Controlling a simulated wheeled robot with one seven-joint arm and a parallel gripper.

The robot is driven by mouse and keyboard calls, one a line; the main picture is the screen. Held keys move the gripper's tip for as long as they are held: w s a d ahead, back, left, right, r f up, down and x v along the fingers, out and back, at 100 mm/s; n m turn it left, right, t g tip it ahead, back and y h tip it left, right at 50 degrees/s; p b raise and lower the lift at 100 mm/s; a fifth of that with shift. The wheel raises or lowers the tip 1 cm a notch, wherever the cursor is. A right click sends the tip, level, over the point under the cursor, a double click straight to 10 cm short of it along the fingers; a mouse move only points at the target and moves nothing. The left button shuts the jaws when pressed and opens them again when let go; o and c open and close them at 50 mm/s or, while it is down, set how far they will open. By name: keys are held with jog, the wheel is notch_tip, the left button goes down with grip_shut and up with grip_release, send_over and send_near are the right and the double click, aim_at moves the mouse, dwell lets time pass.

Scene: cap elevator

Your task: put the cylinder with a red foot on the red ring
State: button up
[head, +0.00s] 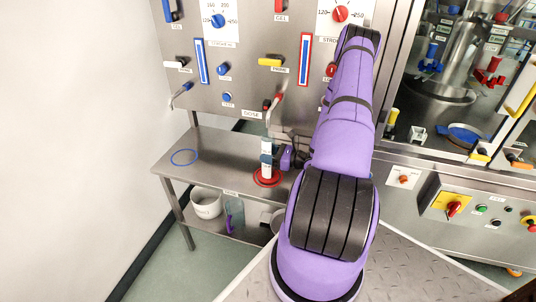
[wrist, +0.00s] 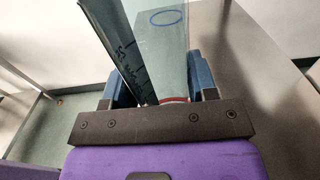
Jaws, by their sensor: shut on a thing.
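The cylinder with a red foot (head: 266,145) is a clear, upright measuring cylinder with graduation marks. It also shows large in the wrist view (wrist: 152,35), with a bit of red between the fingers. My gripper (wrist: 162,88) is shut on it, with a blue finger on each side; in the head view my purple gripper reaches it from the right. The red ring (head: 256,181) is marked on the steel table, and the cylinder's lower end is at or just over it. I cannot tell whether the foot touches the table.
A blue ring (head: 184,157) on the table's left is empty. The steel table (head: 208,142) is mostly clear there. A white bucket (head: 206,204) and a glass vessel (head: 235,212) stand on the shelf below. The upright panel (head: 235,85) with levers and knobs rises close behind the cylinder.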

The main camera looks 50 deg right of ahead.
jog(key=shift+f, duration=0.15)
jog(key=o, duration=1)
jog(key=shift+s, duration=0.1)
jog(key=v, duration=1.1)
jog(key=shift+s+d, duration=0.15)
jog(key=shift+s, duration=0.2)
